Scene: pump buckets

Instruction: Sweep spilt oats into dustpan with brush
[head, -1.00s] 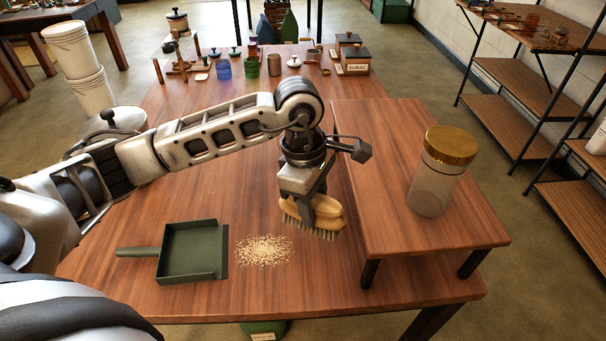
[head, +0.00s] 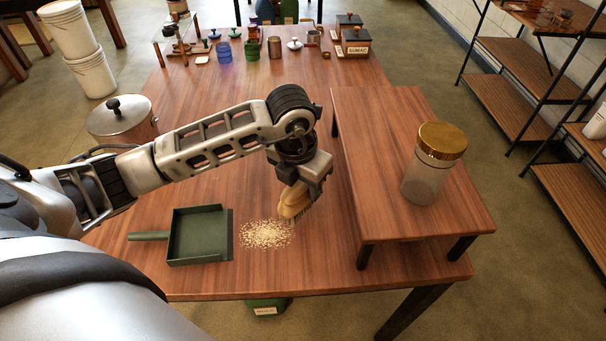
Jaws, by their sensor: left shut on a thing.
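The spilt oats (head: 266,234) lie in a loose pale patch on the wooden table. The green dustpan (head: 199,236) lies flat just left of the oats, its open edge facing them and its handle pointing left. My left gripper (head: 300,190) is shut on the brush (head: 292,203), which has a tan wooden body and bristles underneath. The brush is tilted at the upper right edge of the oats. I cannot tell whether its bristles touch the table. The gripper fingers are partly hidden by the wrist. My right gripper is not in view.
A raised wooden shelf (head: 375,150) stands on the table to the right of the brush, with a gold-lidded jar (head: 429,165) on it. A metal pot (head: 124,117) stands at left, behind my arm. Several containers and a SUMAC box (head: 355,43) line the far end.

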